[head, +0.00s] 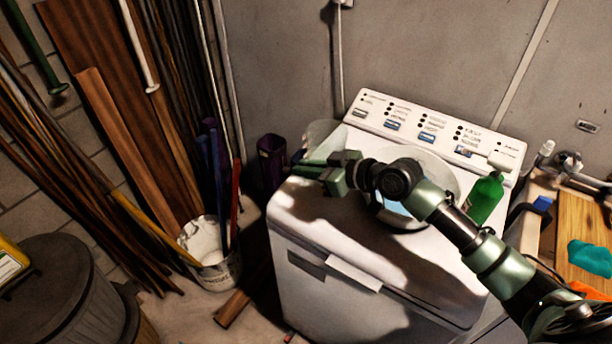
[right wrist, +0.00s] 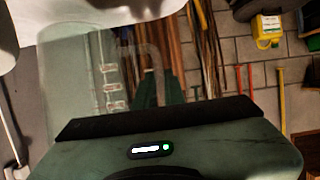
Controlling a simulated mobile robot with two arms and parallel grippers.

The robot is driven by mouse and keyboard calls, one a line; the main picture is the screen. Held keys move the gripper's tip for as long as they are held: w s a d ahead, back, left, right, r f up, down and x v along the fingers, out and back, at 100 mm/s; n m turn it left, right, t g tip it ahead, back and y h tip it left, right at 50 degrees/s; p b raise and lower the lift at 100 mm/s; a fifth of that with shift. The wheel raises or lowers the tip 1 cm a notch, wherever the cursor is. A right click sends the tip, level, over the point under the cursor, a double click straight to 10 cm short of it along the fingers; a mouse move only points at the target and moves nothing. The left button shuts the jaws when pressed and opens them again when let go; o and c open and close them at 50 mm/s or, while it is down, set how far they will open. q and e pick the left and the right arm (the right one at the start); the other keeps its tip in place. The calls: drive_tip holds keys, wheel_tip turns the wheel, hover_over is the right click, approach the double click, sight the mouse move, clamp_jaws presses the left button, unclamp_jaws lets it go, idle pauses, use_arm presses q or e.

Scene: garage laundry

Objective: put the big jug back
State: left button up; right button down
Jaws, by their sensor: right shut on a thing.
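The big jug is a clear, see-through container with a side handle; in the right wrist view the jug (right wrist: 75,85) stands large at left, and in the head view its pale top (head: 321,128) shows behind my gripper, at the washer's back left corner. My right gripper (head: 312,168) reaches left over the washer's left edge. In the right wrist view its dark green fingers (right wrist: 156,92) are shut at the jug's handle. The jug's lower part is hidden in the head view. My left gripper is not in view.
The white washing machine (head: 330,310) has a round lid area behind my arm. A green bottle (head: 484,198) stands at its right. A purple container (head: 271,160) is beyond its left edge. A white bucket (head: 215,268), planks and poles stand at left.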

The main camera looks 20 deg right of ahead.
wheel_tip(320, 180, down, 3)
drive_tip(key=shift+f, duration=0.1)
drive_tip(key=shift+f, duration=0.2)
drive_tip(key=c, duration=1.5)
unclamp_jaws()
drive_tip(key=shift+r, duration=0.1)
